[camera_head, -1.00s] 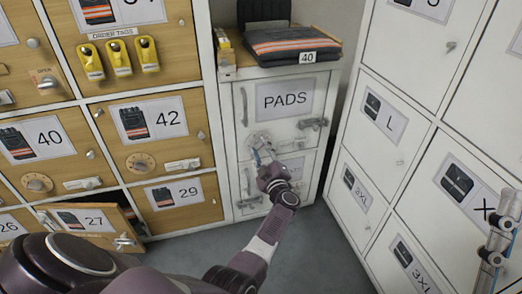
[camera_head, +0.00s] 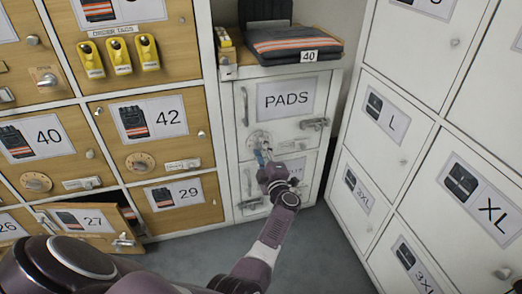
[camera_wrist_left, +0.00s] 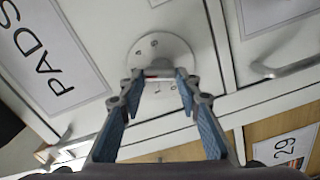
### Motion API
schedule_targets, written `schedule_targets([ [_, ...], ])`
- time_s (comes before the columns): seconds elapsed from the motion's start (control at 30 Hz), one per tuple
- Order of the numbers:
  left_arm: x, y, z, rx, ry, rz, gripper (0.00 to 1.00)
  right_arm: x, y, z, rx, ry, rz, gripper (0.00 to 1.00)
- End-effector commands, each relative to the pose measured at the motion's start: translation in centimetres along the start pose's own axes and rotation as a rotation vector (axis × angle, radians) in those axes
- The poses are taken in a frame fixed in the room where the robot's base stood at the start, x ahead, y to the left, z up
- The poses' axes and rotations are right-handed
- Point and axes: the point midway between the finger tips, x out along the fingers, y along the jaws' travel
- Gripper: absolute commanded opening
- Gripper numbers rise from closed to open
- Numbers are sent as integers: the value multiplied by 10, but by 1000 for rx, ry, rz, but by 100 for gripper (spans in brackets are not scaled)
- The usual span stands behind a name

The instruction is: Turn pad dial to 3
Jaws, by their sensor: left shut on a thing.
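The pad dial is a round, pale disc on the white PADS door, and it shows in the head view (camera_head: 257,137) below the PADS label (camera_head: 285,98). In the left wrist view the dial (camera_wrist_left: 158,44) fills the upper middle, with small marks around its rim. My left gripper (camera_head: 262,155) reaches it from below. In the wrist view its blue-padded fingers (camera_wrist_left: 160,78) are closed on the dial's knob, which is mostly hidden between the tips. The number the dial is set to cannot be read. My right gripper is out of view.
A door handle (camera_head: 315,123) sticks out right of the dial. The drawer marked 27 (camera_head: 95,218) stands partly open at lower left. White lockers (camera_head: 415,160) flank the right side. Folded workwear (camera_head: 295,45) lies on top of the PADS cabinet. Grey floor is clear below.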

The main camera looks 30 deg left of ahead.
Motion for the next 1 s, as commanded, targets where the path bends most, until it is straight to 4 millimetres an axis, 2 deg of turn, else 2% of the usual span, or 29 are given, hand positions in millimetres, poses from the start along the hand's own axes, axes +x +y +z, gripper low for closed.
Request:
schedule_targets([
  [0.2, 0, -1, 0, 1, -1, -1, 7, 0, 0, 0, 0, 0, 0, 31],
  [0.23, 0, -1, 0, 1, -1, -1, 34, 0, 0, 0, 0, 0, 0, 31],
  [0.37, 0, -1, 0, 1, -1, -1, 48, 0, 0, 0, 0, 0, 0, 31],
  [0.73, 0, 1, 0, 26, 0, 0, 49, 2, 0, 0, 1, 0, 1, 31],
  [0.87, 0, 2, -1, 116, 1, 0, 49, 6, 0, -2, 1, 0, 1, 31],
  [1.0, 0, 4, 0, 280, 0, 1, 49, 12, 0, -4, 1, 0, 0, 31],
])
